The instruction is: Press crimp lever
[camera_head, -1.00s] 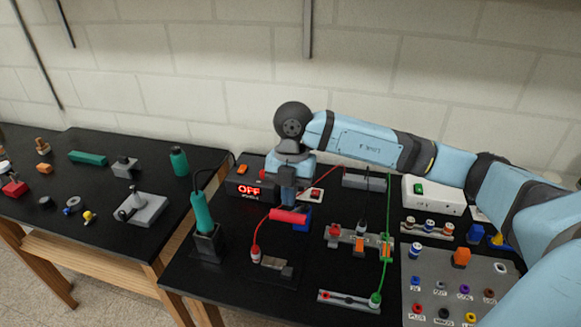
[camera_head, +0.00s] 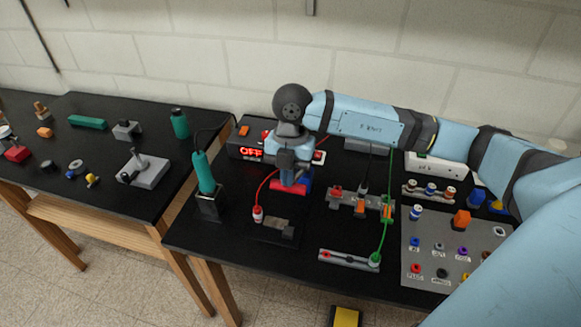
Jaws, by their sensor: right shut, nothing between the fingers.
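My right gripper (camera_head: 288,183) points straight down over the red bar. Its fingers are shut and empty, and their tips appear to touch the top of the bar. The gripper hides part of the bar and base, so the exact contact and the bar's tilt are hard to tell. My left gripper is not in view.
A soldering iron (camera_head: 203,172) in its stand is left of the lever. A station reading OFF (camera_head: 251,152) sits behind. A red-leaded fixture (camera_head: 276,230) is in front, a grey terminal strip (camera_head: 345,200) to the right. Another table (camera_head: 100,205) stands at left.

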